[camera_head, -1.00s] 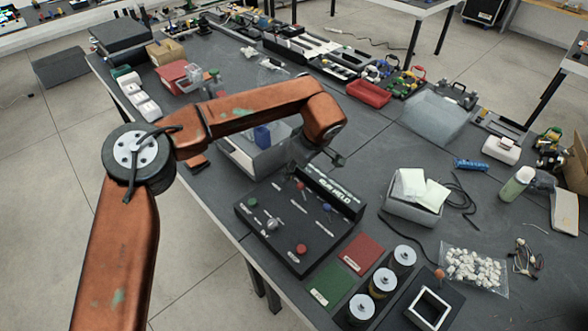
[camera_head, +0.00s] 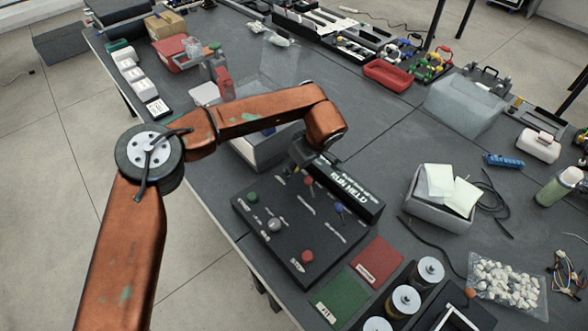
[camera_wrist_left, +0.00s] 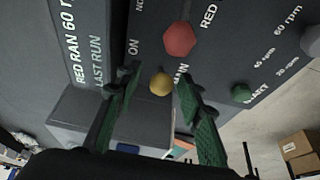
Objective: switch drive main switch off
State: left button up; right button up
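A black control panel (camera_head: 262,235) with a raised display block reading "RUN HELD" (camera_head: 345,187) lies on the table. It carries a green button (camera_head: 252,197), a silver knob (camera_head: 274,224), a red button (camera_head: 307,256), a blue knob (camera_head: 339,208) and a red knob (camera_head: 308,181). In the left wrist view, a small yellow knob (camera_wrist_left: 161,84) sits beside lettering that looks like "MAIN", with "ON" nearby. My left gripper (camera_head: 306,160) is at the panel's far end. Its green-padded fingers (camera_wrist_left: 157,95) are open, one on each side of the yellow knob; contact cannot be told. My right gripper is not in view.
A red hexagonal knob (camera_wrist_left: 180,39) is close beyond the fingertips. A grey bin (camera_head: 262,150) stands right behind the panel. Red (camera_head: 377,260) and green (camera_head: 340,298) mats and several cylinders lie right of it. A grey box with papers (camera_head: 440,206) stands further right.

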pick_arm(q)
jog(key=shift+x, duration=0.75)
jog(key=shift+c, duration=0.4)
grip_shut()
